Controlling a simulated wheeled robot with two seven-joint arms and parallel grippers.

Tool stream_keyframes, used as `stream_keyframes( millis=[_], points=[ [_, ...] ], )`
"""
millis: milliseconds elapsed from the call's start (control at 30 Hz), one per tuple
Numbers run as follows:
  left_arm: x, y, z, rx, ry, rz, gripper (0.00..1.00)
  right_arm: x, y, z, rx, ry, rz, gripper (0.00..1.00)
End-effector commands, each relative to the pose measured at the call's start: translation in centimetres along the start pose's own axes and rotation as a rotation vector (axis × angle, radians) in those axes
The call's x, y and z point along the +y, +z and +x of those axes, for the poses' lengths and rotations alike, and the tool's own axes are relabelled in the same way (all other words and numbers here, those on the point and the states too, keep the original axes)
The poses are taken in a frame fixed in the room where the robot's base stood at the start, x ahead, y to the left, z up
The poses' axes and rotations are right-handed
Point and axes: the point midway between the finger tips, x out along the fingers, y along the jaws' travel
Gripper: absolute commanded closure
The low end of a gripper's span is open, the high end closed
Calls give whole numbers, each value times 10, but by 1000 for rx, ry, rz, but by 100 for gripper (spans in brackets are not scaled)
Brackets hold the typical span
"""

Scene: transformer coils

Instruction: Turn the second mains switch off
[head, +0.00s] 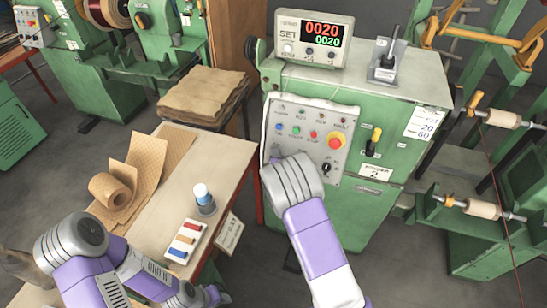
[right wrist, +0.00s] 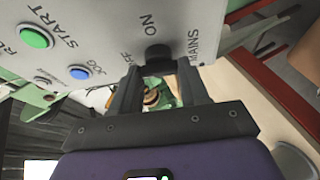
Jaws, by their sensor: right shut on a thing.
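The mains switch (right wrist: 158,53) is a black knob on a grey panel, with ON, OFF and MAINS lettering around it in the right wrist view. My right gripper (right wrist: 160,72) is shut on this knob, one finger on each side. The knob's pointer cannot be made out. In the head view the control panel (head: 312,112) is on the front of a green machine (head: 385,100) with a plate reading 2 (head: 375,172); my right wrist hides the knob there. My left gripper (head: 214,295) is low at the bottom, away from the panel; its opening is unclear.
The panel also has a red emergency button (head: 336,141), a black selector (head: 326,167) and several small buttons. A yellow-tipped lever (head: 374,141) is to its right.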

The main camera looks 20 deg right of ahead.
Motion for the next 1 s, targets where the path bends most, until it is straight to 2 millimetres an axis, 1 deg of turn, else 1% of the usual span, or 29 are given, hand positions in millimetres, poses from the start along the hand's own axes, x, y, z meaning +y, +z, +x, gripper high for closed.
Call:
stream_keyframes(
  millis=[267, 667, 700, 833, 1000],
  points=[
    [1, 0, -4, 0, 0, 0, 57, 0, 0, 0, -1, -20, -51, 86],
    [1, 0, -4, 0, 0, 0, 57, 0, 0, 0, -1, -22, -57, 86],
    [1, 0, -4, 0, 0, 0, 57, 0, 0, 0, 0, -22, -57, 51],
    [2, 0, -4, 0, 0, 0, 57, 0, 0, 0, 0, -22, -56, 31],
    [1, 0, -4, 0, 0, 0, 57, 0, 0, 0, 0, -22, -54, 30]
  ],
)
